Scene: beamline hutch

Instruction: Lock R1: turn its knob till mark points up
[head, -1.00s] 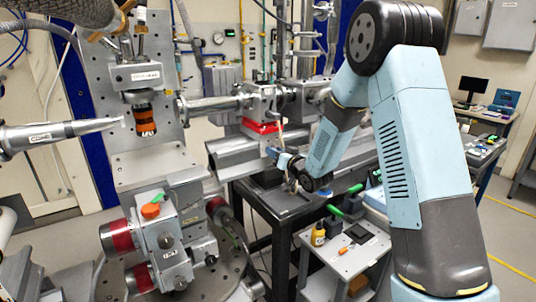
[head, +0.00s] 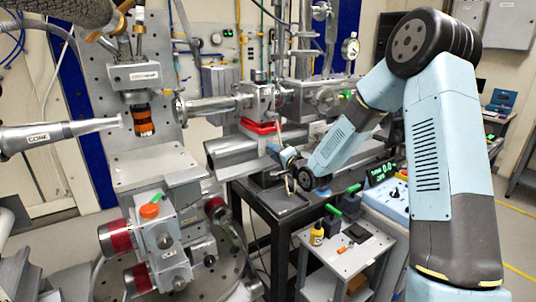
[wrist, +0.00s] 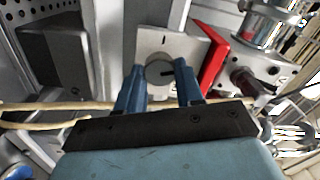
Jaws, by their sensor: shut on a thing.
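A round grey knob (wrist: 157,72) sits on a light square plate (wrist: 190,48) in the wrist view. A dark mark on the knob's face points roughly right. A short dark line on the plate stands above the knob. My gripper (wrist: 160,68) is shut on the knob, with one blue finger on each side. In the head view my gripper (head: 284,155) is at the rail below the red block, and the knob is too small or hidden to make out. I cannot read an R1 label.
A red block (wrist: 214,70) stands just right of the plate, with a metal fitting (wrist: 250,85) beyond it. A pale cable (wrist: 70,106) crosses behind my fingers.

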